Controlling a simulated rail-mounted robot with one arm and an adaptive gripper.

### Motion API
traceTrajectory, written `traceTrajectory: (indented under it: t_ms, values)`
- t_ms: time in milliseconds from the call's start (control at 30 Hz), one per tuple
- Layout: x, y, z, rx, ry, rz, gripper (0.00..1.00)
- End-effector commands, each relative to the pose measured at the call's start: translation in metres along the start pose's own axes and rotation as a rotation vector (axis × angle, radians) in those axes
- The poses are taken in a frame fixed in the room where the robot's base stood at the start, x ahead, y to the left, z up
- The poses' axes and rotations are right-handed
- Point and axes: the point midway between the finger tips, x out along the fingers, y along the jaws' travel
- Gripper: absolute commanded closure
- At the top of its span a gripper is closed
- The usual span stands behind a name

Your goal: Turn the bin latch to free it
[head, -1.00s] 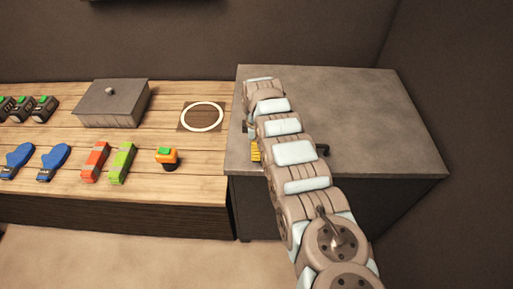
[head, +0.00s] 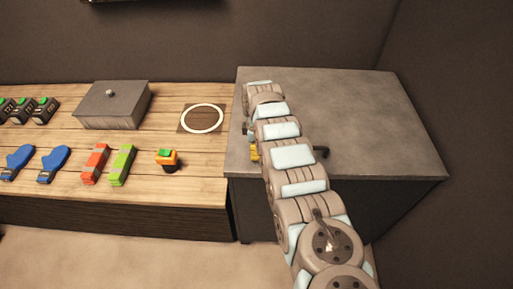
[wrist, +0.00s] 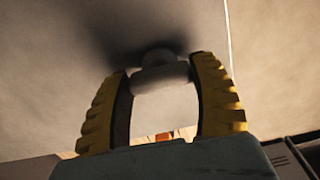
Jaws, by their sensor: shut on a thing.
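In the wrist view my gripper (wrist: 161,74) has its two yellow ridged fingers on either side of a pale rounded piece, which I take as the bin latch (wrist: 160,76). The fingers are shut on it near their tips. Behind it is a pale surface with a dark shadow around the latch. In the head view my arm reaches over the grey-topped cabinet (head: 350,110), and only a bit of yellow finger shows at its left edge. The arm hides the latch there, and its turn angle cannot be told.
The wooden bench (head: 60,205) on the left holds a lidded grey box (head: 113,108), a white ring (head: 202,118) on a dark square, an orange-green item (head: 167,159), red (head: 95,164) and lime (head: 122,165) blocks, and blue tools (head: 53,162). The cabinet top's right side is clear.

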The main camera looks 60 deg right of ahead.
Motion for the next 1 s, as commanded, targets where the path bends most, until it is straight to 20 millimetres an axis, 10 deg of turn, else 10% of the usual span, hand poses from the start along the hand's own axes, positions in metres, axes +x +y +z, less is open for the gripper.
traceTrajectory:
  t_ms: [1000]
  values:
    - [0.0032,0.0001,-0.0011,0.904,0.001,0.001,0.73]
